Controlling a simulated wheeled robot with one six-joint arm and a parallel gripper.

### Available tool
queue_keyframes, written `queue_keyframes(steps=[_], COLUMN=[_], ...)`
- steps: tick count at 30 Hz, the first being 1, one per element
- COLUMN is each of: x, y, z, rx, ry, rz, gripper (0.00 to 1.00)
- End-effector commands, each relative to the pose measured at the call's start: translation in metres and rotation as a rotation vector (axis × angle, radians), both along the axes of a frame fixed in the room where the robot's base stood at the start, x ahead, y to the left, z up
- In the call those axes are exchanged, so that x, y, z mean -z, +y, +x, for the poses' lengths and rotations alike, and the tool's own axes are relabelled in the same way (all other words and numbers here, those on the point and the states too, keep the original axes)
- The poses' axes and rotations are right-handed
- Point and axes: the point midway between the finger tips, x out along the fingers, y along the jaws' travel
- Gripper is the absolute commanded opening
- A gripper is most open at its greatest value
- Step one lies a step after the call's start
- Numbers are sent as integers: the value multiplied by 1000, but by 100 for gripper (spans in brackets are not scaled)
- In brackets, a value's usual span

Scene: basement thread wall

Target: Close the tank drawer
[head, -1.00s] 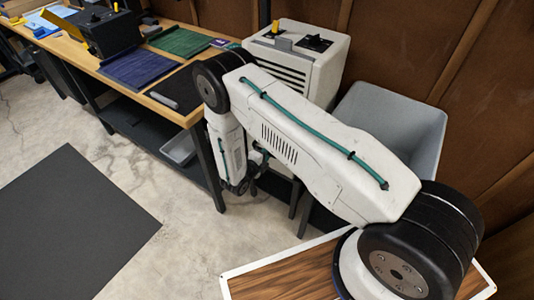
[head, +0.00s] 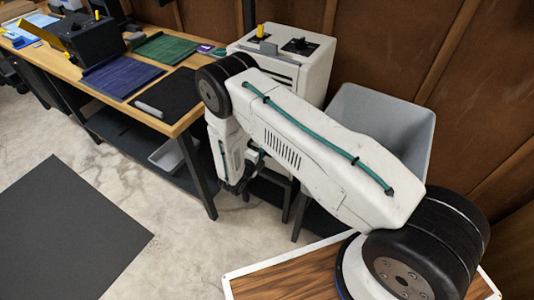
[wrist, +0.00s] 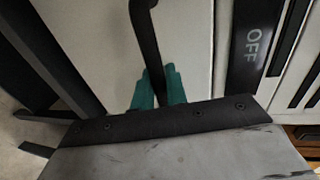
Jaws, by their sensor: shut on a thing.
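The white appliance (head: 315,75) with dark vents stands on a dark stand at the back, partly behind my arm. In the wrist view a pale front panel (wrist: 90,35), apparently the tank drawer's face, carries a black bar handle (wrist: 144,35). My gripper (wrist: 158,88) has its teal fingertips shut on the handle's lower part. In the head view my gripper (head: 236,184) hangs low in front of the appliance, and its fingertips and the drawer are hidden by my arm. I cannot tell how far the drawer is out.
A dark panel marked OFF (wrist: 252,45) lies right of the drawer face. A grey bin (head: 385,125) stands right of the appliance against the brown wall. A wooden workbench (head: 185,122) with mats is to the left. Concrete floor (head: 170,240) is clear between bench and dark floor mat (head: 70,230).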

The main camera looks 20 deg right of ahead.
Motion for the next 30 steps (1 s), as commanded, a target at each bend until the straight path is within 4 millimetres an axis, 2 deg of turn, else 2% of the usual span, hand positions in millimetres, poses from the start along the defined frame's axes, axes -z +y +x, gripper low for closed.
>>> queue_keyframes(steps=[3,4,6,20,30], x=[-1,-1,-1,-1,-12], y=[-1,-1,-1,3,41], z=[3,3,3,0,-33], rx=[0,0,0,-2,-4], ry=[-3,-4,-5,-2,-3], rz=[3,3,3,1,1], gripper=[0,17,32,32,32])
